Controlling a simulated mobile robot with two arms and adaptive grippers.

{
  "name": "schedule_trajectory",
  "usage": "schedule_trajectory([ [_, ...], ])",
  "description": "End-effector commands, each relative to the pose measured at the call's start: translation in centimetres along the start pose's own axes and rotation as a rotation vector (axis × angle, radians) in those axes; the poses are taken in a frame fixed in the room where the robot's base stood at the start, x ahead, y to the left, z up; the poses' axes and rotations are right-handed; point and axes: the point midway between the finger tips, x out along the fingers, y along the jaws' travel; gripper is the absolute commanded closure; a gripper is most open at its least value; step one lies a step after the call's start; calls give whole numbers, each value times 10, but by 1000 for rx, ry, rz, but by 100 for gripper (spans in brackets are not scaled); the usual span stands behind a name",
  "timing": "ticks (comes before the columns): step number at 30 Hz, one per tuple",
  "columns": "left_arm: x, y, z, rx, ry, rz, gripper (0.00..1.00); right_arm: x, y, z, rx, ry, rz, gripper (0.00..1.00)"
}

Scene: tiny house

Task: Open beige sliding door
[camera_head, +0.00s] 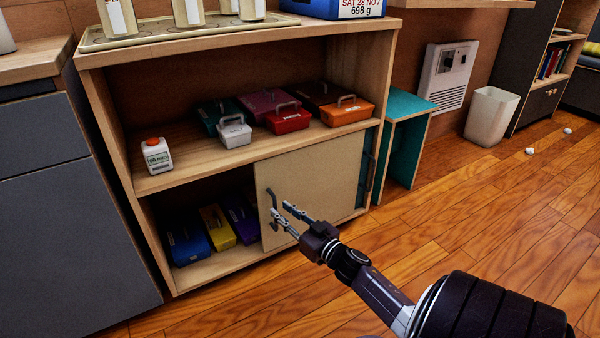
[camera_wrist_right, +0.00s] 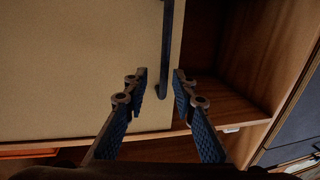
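The beige sliding door (camera_head: 318,178) covers the right part of the cabinet's lower compartment; the left part stands open. Its dark vertical handle (camera_head: 270,200) is near the door's left edge. My right gripper (camera_head: 285,210) is in front of this handle, fingers pointing at the door. In the right wrist view the beige door (camera_wrist_right: 80,70) fills the left, and the dark handle (camera_wrist_right: 166,60) shows between the two spread fingers of the right gripper (camera_wrist_right: 160,78). The fingers are open, and I see no clear contact with the handle. My left gripper is not in view.
Blue, yellow and purple boxes (camera_head: 217,228) stand in the open lower left. A teal panel (camera_head: 366,165) shows at the door's right edge. Several toolboxes (camera_head: 288,120) fill the shelf above. A teal stool (camera_head: 407,140) stands to the right. The floor (camera_head: 460,220) in front is clear.

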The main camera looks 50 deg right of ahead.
Motion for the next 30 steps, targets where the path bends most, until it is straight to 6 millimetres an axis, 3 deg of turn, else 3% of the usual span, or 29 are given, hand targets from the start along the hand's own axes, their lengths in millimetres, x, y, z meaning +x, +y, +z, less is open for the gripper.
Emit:
schedule_trajectory([
  [6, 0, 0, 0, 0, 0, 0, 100, -45, 0, 1, 1, -4, 1, 75],
  [12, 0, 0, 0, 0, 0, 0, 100, -74, 1, 1, 2, -2, 2, 75],
  [18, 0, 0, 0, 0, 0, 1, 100, -86, 2, 0, 1, 0, 3, 75],
  [30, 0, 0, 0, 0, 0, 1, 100, -87, 2, 0, 1, 0, 3, 75],
])
